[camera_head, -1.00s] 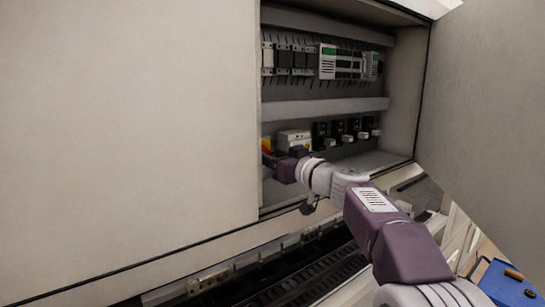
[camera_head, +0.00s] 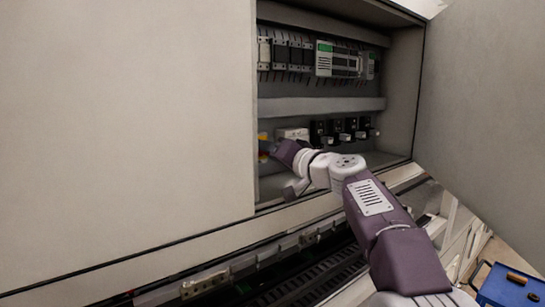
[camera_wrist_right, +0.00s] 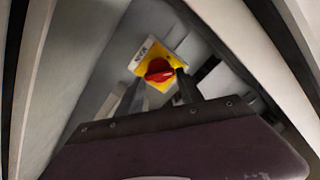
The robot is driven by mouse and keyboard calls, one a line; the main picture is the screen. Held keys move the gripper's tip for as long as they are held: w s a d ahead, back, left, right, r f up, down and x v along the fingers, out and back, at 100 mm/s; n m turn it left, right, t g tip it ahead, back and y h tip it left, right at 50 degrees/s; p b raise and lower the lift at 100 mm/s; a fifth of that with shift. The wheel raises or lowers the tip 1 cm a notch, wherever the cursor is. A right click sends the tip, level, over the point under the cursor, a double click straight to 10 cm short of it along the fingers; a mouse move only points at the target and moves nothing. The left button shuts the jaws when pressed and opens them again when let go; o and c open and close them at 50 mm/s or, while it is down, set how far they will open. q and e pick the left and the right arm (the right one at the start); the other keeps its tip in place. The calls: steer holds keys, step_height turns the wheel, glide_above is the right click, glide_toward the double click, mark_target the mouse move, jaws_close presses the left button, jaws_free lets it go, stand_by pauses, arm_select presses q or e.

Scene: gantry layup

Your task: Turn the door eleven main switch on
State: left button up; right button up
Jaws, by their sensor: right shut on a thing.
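The main switch is a red rotary knob (camera_wrist_right: 159,71) on a square yellow plate (camera_wrist_right: 150,53), with a small white label (camera_wrist_right: 141,54) beside it. In the head view only bits of the yellow plate (camera_head: 263,157) show at the left edge of the cabinet opening; my right gripper hides the knob there. My right gripper (camera_head: 272,150) reaches into the cabinet at the switch. In the right wrist view its two fingers (camera_wrist_right: 159,76) lie on either side of the red knob, shut on it. The knob's on/off marks are too small to read. My left gripper is out of view.
The cabinet (camera_head: 330,105) holds a row of modules (camera_head: 338,62) above and several black switches (camera_head: 340,130) below, right of my gripper. A large panel (camera_head: 125,110) covers the left; an open door (camera_head: 490,130) stands at right. A blue cart (camera_head: 510,287) is at lower right.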

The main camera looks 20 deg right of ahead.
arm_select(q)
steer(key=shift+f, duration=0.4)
arm_select(e)
steer(key=m, duration=1)
steer(key=shift+r, duration=0.2)
steer(key=o, duration=1.3)
steer(key=shift+c, duration=0.2)
steer(key=shift+o, duration=0.6)
steer(key=shift+w+a+f, duration=0.3)
steer(key=shift+w+a, duration=0.2)
steer(key=shift+w, duration=0.2)
arm_select(q)
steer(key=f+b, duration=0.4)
steer(key=b, duration=0.1)
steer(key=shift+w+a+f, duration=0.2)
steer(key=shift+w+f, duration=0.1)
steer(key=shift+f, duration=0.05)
arm_select(e)
steer(key=v, duration=0.9)
